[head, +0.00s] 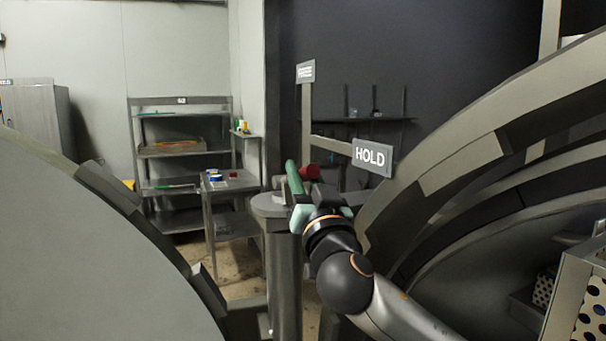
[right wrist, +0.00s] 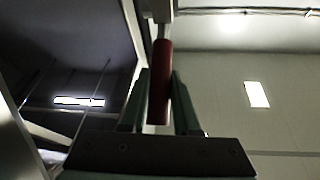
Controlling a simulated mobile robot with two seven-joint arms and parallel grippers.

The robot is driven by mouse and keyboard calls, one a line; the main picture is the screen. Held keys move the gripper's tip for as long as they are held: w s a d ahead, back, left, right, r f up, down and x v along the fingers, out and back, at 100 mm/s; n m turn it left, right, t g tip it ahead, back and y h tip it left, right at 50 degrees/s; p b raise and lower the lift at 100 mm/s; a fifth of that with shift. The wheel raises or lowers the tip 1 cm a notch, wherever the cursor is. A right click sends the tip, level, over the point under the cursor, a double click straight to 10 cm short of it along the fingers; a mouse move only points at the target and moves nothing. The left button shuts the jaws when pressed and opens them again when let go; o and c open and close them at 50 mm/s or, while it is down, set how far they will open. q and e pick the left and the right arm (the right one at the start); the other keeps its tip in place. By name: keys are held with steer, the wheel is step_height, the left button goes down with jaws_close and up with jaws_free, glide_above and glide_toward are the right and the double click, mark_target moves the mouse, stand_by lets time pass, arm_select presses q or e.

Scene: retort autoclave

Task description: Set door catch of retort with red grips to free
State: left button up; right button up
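A red grip (head: 311,171) shows just above my right gripper (head: 321,206) in the head view, near the middle. In the right wrist view the red grip (right wrist: 161,85) lies lengthwise between the two green fingers of my right gripper (right wrist: 161,100). Little gap shows on either side; I cannot tell whether the fingers press on it. A sign reading HOLD (head: 372,157) stands to the right of the grip. A second, smaller sign (head: 305,72) on a grey upright is too small to read. My left gripper is not in view.
A large round grey door (head: 90,250) fills the left foreground. A curved metal retort rim (head: 470,160) fills the right side, with a perforated basket (head: 590,310) at the lower right. A grey post (head: 284,285) stands just left of my right arm. Shelves (head: 180,148) stand behind.

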jaws_close()
stand_by(0.9)
